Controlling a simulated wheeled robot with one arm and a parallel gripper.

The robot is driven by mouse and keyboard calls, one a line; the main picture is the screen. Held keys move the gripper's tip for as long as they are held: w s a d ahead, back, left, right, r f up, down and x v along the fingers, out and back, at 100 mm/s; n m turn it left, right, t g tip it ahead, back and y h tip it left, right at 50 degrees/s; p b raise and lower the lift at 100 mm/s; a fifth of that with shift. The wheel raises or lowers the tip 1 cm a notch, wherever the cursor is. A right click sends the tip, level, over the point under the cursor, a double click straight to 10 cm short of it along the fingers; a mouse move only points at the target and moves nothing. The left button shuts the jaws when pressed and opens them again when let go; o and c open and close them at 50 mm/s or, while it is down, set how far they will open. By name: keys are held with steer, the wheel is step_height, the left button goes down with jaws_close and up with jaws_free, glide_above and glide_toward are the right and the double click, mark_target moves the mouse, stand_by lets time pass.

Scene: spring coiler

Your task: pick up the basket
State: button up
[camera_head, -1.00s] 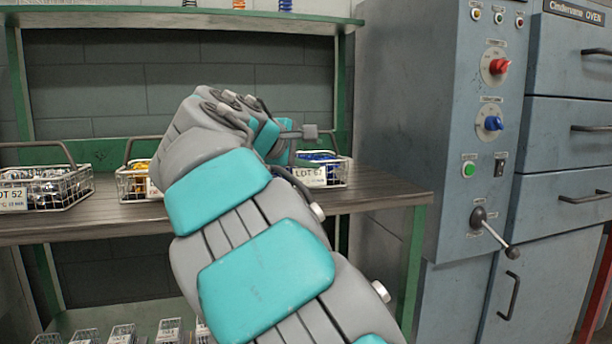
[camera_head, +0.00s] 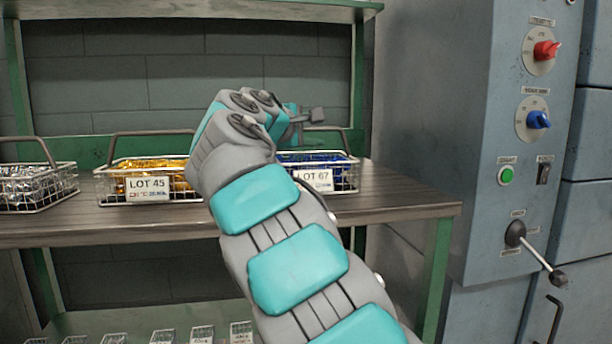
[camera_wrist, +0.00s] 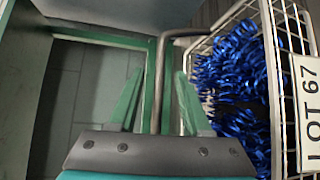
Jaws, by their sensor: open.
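Three wire baskets stand in a row on the dark wooden shelf (camera_head: 400,197). The right basket (camera_head: 345,183) holds blue coiled springs and has a LOT 67 label; my arm partly hides it in the head view. The middle basket (camera_head: 112,180), labelled LOT 45, holds yellow pieces. The left basket (camera_head: 60,190) holds silver pieces and is cut off. In the wrist view, the LOT 67 basket (camera_wrist: 291,95) lies at right, and its grey handle (camera_wrist: 163,75) runs up between the green fingers of my open gripper (camera_wrist: 160,95). I cannot tell whether the fingers touch the handle.
A grey-blue oven cabinet with a red knob (camera_head: 546,50), a blue knob (camera_head: 538,120) and a lever (camera_head: 540,255) stands right of the shelf. Green posts (camera_head: 437,265) frame the shelf. Several small labelled baskets (camera_head: 202,335) sit on the lower shelf.

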steer(key=shift+x, duration=0.95)
steer(key=shift+r, duration=0.1)
jaws_close()
stand_by(0.6)
